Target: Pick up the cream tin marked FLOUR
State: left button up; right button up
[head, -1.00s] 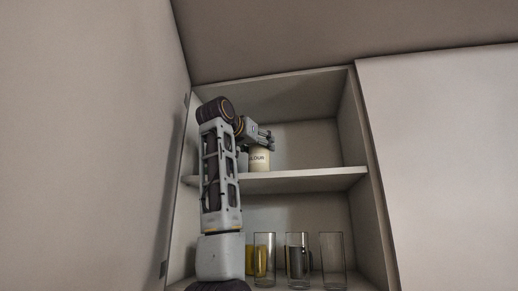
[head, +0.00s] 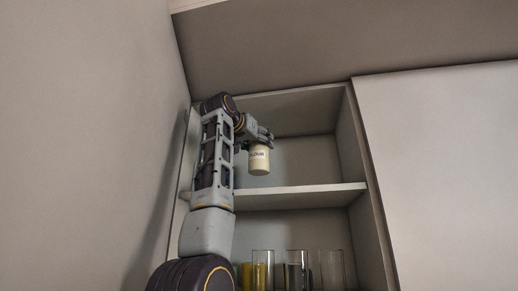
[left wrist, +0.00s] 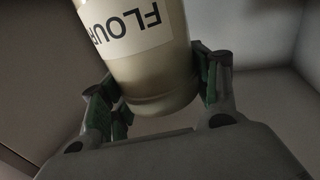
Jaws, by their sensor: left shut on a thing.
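The cream tin marked FLOUR (head: 260,163) hangs above the upper cabinet shelf, slightly tilted, with clear space under it. My left gripper (head: 262,140) is shut on its upper part. In the left wrist view the tin (left wrist: 150,65) sits between the green-padded fingers of the left gripper (left wrist: 158,95), its FLOUR label upside down. Part of the label is cut off by the top edge of that view and, in the head view, part is hidden by my gripper. My right gripper is not in view.
The upper shelf (head: 300,194) is bare to the right of the tin. Several glasses (head: 263,272) and something yellow (head: 247,274) stand on the lower level. The cabinet's right side wall (head: 352,145) and the closed white panel (head: 440,150) bound the space.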

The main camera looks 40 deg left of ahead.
pick_arm(q)
jog(key=w+d, duration=0.4)
jog(key=d, duration=0.4)
jog(key=w+d, duration=0.5)
jog(key=d, duration=0.4)
jog(key=shift+r, duration=0.15)
jog(key=shift+w+d, duration=0.15)
